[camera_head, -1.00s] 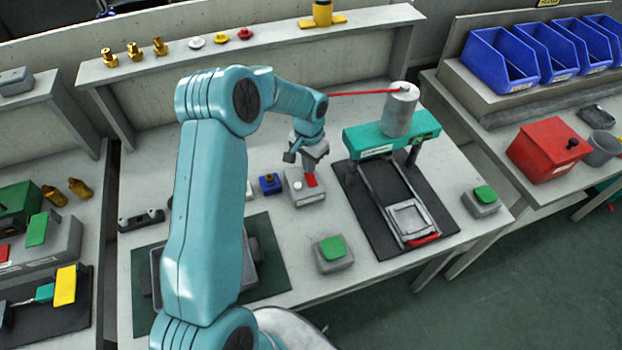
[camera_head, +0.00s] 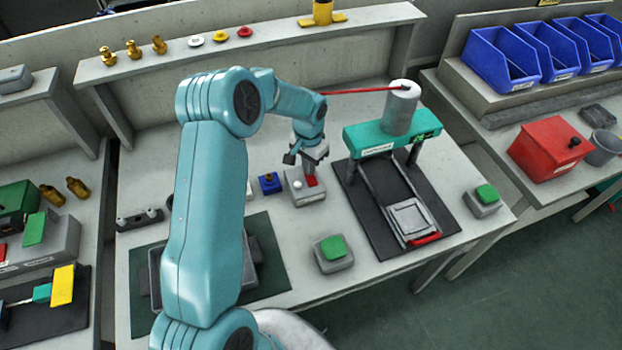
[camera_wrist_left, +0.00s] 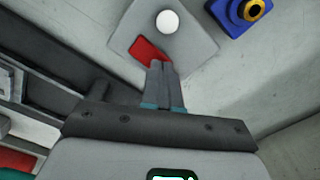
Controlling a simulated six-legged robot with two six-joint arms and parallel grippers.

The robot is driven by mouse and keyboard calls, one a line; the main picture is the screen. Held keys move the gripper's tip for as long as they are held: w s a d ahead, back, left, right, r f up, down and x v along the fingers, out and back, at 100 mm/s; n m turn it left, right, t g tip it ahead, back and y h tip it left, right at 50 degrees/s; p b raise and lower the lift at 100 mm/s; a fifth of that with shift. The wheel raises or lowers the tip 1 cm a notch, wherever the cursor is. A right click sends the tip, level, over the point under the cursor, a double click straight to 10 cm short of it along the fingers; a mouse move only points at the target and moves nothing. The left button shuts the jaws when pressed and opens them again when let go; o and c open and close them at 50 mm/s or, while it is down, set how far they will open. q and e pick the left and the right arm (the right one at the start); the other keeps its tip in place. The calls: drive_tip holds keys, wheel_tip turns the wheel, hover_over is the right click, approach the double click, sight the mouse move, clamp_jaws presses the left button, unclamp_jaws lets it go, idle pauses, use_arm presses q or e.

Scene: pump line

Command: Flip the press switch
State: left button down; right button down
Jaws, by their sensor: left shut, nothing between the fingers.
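The press switch is a small grey box (camera_head: 305,196) with a red rocker (camera_head: 311,181) and a round white button or lamp, standing on the bench left of the green press (camera_head: 378,139). In the left wrist view the red rocker (camera_wrist_left: 147,50) lies just beyond the fingertips, with the white round part (camera_wrist_left: 167,22) behind it. My left gripper (camera_head: 313,170) is shut and empty, pointing down over the rocker. The fingertips (camera_wrist_left: 161,64) overlap its edge in the picture; I cannot tell if they touch. My right gripper is not in view.
A blue block with a brass ring (camera_head: 270,183) stands close to the left of the switch box. A green-topped grey box (camera_head: 333,252) is in front. The press's red lever (camera_head: 360,92) reaches out behind my wrist.

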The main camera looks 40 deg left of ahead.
use_arm(q)
drive_tip(key=shift+f+b, duration=0.4)
drive_tip(key=shift+f, duration=0.1)
drive_tip(key=shift+r, duration=0.1)
drive_tip(key=shift+r+p, duration=0.4)
drive_tip(key=shift+r, duration=0.05)
wheel_tip(320, 180, up, 2)
drive_tip(key=shift+r+p, duration=0.25)
drive_tip(key=shift+p, duration=0.4)
wheel_tip(320, 180, up, 2)
drive_tip(key=shift+w+r+p, duration=0.1)
drive_tip(key=shift+p, duration=0.55)
drive_tip(key=shift+r+p, duration=0.35)
drive_tip(key=shift+r, duration=0.35)
drive_tip(key=shift+f, duration=0.1)
